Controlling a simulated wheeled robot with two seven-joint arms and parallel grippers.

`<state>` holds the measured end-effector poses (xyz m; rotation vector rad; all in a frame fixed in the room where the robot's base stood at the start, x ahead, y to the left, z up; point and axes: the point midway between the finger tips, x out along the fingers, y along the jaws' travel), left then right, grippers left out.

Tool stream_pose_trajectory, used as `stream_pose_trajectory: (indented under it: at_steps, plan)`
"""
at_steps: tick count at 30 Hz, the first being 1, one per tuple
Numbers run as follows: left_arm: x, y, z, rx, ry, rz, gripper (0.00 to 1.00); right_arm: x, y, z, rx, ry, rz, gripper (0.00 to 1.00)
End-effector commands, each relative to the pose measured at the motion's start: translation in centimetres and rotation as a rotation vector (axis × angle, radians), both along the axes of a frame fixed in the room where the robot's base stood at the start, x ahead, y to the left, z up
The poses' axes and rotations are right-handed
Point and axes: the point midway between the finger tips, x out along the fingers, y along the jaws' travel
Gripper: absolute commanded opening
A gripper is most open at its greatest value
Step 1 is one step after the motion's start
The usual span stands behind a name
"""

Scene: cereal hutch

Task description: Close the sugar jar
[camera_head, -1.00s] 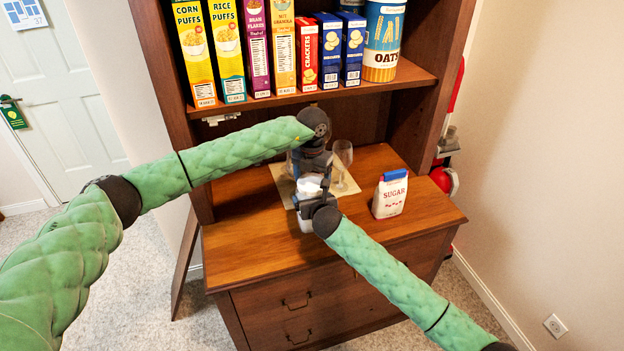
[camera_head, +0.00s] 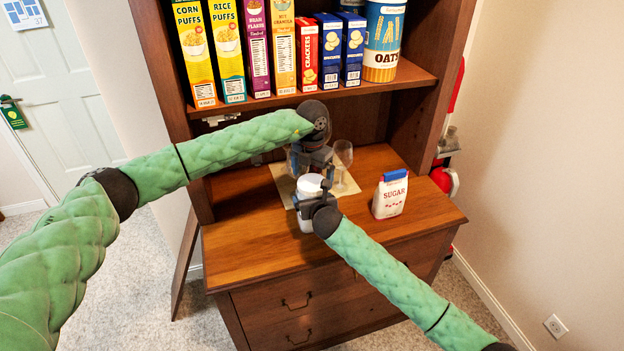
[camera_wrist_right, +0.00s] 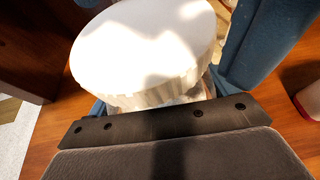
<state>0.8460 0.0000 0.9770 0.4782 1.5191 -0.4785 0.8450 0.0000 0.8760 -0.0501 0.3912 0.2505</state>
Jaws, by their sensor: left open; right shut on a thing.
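The sugar jar (camera_head: 306,225) stands near the front of the hutch counter, partly hidden by my right gripper. Its round white lid (camera_head: 310,184) is on top of the jar. In the right wrist view the lid (camera_wrist_right: 145,45) covers the mouth of the clear jar (camera_wrist_right: 150,100); I cannot tell whether it is fully seated. My right gripper (camera_head: 309,201) is shut on the jar body, below the lid. My left gripper (camera_head: 308,164) is open and empty, just above and behind the lid, apart from it.
A sugar bag (camera_head: 390,194) stands to the right of the jar. A clear glass (camera_head: 342,156) stands behind on a pale mat (camera_head: 352,187). A shelf (camera_head: 300,102) with cereal boxes and an oats canister hangs above. The counter front left is clear.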

Motion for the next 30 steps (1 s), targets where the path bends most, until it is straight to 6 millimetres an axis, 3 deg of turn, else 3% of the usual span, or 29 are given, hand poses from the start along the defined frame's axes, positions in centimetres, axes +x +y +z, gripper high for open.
stream_pose_trajectory:
  at_steps: [9, 15, 29, 30]
  plan:
    - [0.1, 0.0, 6.1, 0.0, -0.003, -0.001, 1.0, 0.0, 0.0, -0.1, -0.001, 0.002, 0.0, 0.22]
    - [0.1, 0.0, 8.8, 0.0, -0.001, -0.001, 1.0, 0.0, 0.0, -0.1, -0.001, 0.002, 0.0, 0.22]
    - [0.1, 0.0, 9.9, 0.0, 0.0, -0.001, 1.0, -0.1, 0.0, -0.1, -0.001, 0.002, 0.0, 0.22]
    - [0.1, 0.0, 9.9, 0.0, 0.0, -0.001, 1.0, -0.1, 0.0, -0.1, -0.001, 0.002, 0.0, 0.89]
